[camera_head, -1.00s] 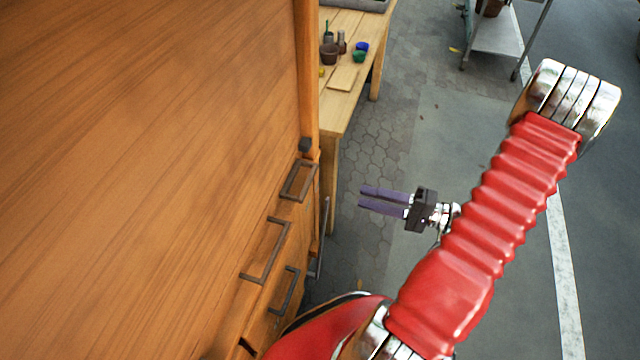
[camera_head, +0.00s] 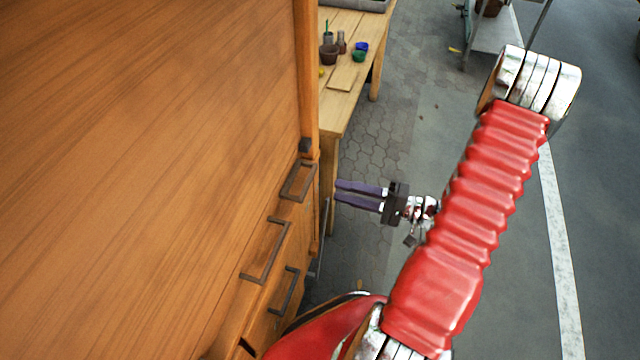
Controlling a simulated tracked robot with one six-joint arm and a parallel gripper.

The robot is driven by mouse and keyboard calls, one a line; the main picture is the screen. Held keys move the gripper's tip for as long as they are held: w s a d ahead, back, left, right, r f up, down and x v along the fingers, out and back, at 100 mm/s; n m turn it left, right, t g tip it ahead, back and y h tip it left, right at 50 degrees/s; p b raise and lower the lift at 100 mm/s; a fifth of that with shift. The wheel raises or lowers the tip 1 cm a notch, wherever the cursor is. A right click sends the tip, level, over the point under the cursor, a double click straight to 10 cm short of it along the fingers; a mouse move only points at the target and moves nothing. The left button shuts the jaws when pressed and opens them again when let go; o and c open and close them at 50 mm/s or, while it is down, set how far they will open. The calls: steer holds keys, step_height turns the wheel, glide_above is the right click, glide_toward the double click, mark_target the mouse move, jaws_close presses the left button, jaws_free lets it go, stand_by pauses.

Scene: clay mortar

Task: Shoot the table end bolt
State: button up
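My gripper (camera_head: 338,191) has two purple fingers pointing left, with a gap between them and nothing in it. It is just right of the wooden cabinet's edge, close to a dark bracket-shaped handle (camera_head: 298,181) in this view; I cannot tell whether they touch. A small dark block (camera_head: 305,145) sits on the cabinet's corner post above that handle. I cannot pick out the table end bolt for certain among these dark fittings. A long thin dark bar (camera_head: 322,238) stands at the cabinet's side, below the fingers.
The large wooden cabinet (camera_head: 150,150) fills the left, with more handles (camera_head: 266,250) low on it. A wooden table (camera_head: 350,105) with small pots stands behind. A metal stand (camera_head: 493,35) is at top right. Open paving lies between.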

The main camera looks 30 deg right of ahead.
steer(key=x, duration=0.7)
steer(key=shift+w+a, duration=0.2)
steer(key=shift+c, duration=0.5)
steer(key=shift+f, duration=0.1)
jaws_close()
